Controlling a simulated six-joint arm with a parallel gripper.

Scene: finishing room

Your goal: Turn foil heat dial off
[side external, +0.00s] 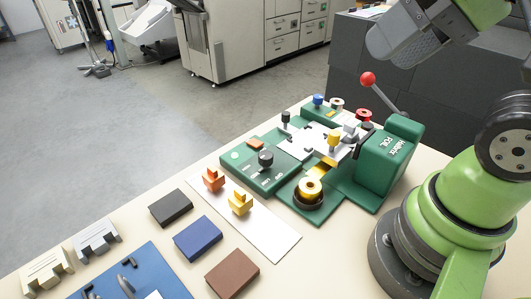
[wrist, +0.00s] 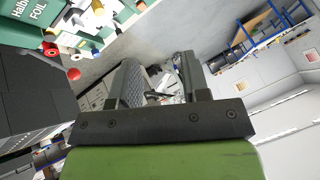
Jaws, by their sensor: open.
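The green foil machine (side external: 388,158) stands on the cream table in the side view. Its black round dial (side external: 265,159) sits on a green control panel at the machine's front left, with small white markings beside it too small to read. My gripper (side external: 385,42) is at the upper right of the side view, high above and well away from the dial. In the wrist view my gripper (wrist: 160,80) is open, with nothing between its fingers. Part of the foil machine (wrist: 28,18) shows at the top left there; I cannot make out the dial in that view.
A red-knobbed lever (side external: 368,79) rises behind the machine. A gold foil roll (side external: 310,188) sits at its front. Orange (side external: 213,179) and yellow (side external: 240,203) pieces stand on a white sheet. Black (side external: 171,208), blue (side external: 198,239) and brown (side external: 232,272) blocks lie nearer. The air above the dial is clear.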

